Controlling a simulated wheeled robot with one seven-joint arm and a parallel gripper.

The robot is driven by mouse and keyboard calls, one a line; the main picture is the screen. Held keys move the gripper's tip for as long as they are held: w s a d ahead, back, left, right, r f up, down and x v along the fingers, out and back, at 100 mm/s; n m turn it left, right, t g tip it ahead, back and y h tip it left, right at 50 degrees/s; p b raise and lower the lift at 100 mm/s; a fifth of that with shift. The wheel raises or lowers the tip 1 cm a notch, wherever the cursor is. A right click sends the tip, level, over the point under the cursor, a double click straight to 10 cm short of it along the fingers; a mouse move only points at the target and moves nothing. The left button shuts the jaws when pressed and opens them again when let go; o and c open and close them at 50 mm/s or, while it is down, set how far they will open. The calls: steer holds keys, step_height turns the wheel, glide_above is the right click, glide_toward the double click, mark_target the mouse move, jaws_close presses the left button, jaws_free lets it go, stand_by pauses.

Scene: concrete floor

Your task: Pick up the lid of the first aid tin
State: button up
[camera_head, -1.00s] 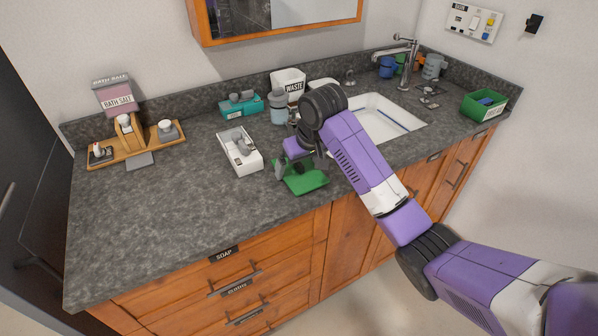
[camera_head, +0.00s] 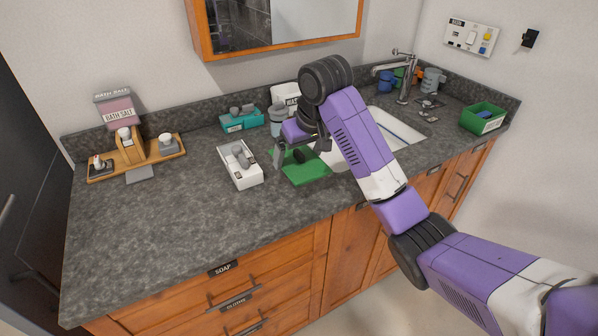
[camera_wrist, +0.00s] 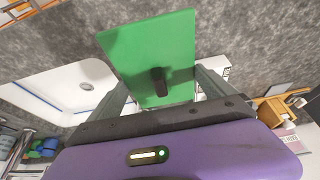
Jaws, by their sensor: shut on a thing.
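The lid is a flat green plate with a dark knob; it shows under my gripper (camera_head: 301,150) in the head view (camera_head: 312,171). In the wrist view, the lid (camera_wrist: 150,45) lies between the two fingers of my gripper (camera_wrist: 163,97), its dark knob facing the camera. My gripper is shut on the lid; whether the fingertips press its edges or the knob is hard to tell. The lid appears held a little above the counter near its front edge. I cannot tell for sure which container is the first aid tin.
A white box (camera_head: 245,178) with grey items stands close left of the lid. The sink (camera_head: 395,128) lies right. A green open box (camera_head: 487,122) is far right. The counter's left front is clear.

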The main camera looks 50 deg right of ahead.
mark_target(299, 152)
step_height(299, 152, up, 12)
steer(key=p, duration=0.4)
steer(key=shift+p, duration=0.4)
steer(key=shift+f, duration=0.1)
